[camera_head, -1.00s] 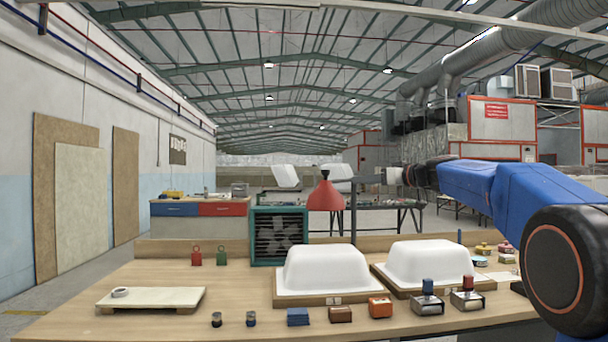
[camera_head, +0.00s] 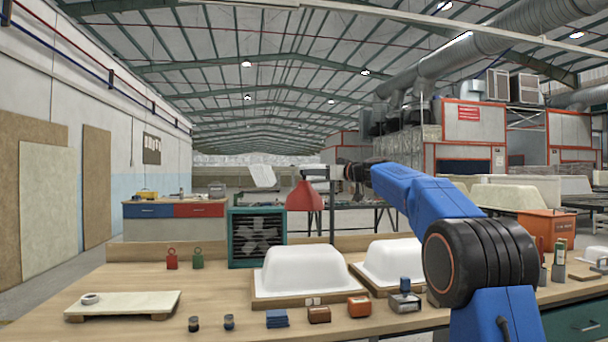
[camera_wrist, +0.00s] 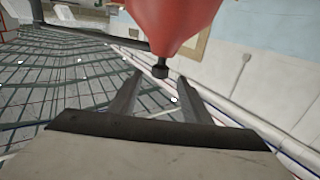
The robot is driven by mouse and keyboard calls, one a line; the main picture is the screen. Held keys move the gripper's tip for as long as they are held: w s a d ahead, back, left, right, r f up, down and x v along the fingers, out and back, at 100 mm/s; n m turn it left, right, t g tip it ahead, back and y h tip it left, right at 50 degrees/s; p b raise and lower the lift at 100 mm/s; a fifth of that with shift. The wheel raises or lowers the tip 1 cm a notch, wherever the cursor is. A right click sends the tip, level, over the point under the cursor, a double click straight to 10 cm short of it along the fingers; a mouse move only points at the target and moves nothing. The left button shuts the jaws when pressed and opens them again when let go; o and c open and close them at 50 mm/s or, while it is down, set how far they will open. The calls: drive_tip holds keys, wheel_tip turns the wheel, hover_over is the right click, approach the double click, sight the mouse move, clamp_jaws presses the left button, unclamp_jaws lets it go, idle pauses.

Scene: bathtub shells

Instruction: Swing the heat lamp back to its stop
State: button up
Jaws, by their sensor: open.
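The heat lamp has a red cone shade (camera_head: 305,196) hanging from a short arm at the top of a dark upright post (camera_head: 332,210), behind the white tub shells. In the wrist view the red shade (camera_wrist: 172,18) fills the top middle, with a dark knob (camera_wrist: 160,69) on its near end. My gripper (camera_wrist: 160,76) is open, its two fingers spread either side of the knob in the picture. I see no contact, and the depth gap is hard to judge. In the head view my wrist reaches in just right of the post, and its fingers are too small to read.
Two white tub shells (camera_head: 303,270) (camera_head: 393,262) sit on wooden boards on the bench (camera_head: 215,300). A teal fan box (camera_head: 257,238) stands left of the lamp. Small blocks and stamps line the front edge. An orange box (camera_head: 545,226) is at the right.

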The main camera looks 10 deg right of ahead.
drive_tip(key=x, duration=0.6)
drive_tip(key=shift+w+a, duration=0.2)
drive_tip(key=shift+w, duration=0.05)
clamp_jaws()
